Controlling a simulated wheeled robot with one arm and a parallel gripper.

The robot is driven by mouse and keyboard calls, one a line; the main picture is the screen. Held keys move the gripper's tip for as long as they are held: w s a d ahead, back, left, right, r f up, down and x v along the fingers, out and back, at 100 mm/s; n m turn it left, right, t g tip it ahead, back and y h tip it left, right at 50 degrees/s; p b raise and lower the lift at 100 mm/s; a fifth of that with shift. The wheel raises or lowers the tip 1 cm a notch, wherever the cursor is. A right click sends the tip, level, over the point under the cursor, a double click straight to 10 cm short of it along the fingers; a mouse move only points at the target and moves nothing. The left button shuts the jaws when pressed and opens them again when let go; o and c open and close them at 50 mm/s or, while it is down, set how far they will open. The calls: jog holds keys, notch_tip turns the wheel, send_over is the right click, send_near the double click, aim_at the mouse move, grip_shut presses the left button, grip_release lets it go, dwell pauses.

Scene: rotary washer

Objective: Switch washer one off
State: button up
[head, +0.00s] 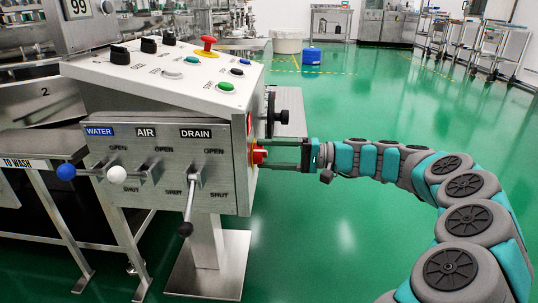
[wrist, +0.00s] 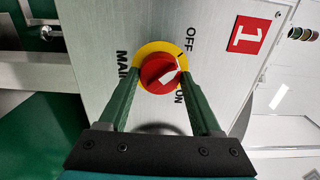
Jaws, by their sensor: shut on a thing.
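The red rotary switch knob (wrist: 158,75) sits on a yellow round plate (wrist: 147,48) on the panel's side face, with OFF, ON and MAIN printed around it. The knob's white mark points to the right and slightly up in the wrist view, between the words OFF and ON. A red sign with a white 1 (wrist: 249,36) is beside it. My gripper (wrist: 160,78) is shut on the knob, one green finger on each side. In the head view the knob (head: 259,155) shows edge-on at the box's right side, with my gripper (head: 268,154) reaching it from the right.
The control box (head: 165,105) has buttons on top and WATER, AIR and DRAIN levers in front. A black handle (head: 282,117) sticks out just above my gripper. Green floor (head: 345,100) is open behind. Carts stand at the far right.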

dwell(0.4)
jog(key=o, duration=1.4)
jog(key=shift+c, duration=0.2)
jog(key=d+p, duration=0.1)
jog(key=d, duration=0.6)
jog(key=shift+s+d, duration=0.15)
jog(key=shift+d, duration=0.25)
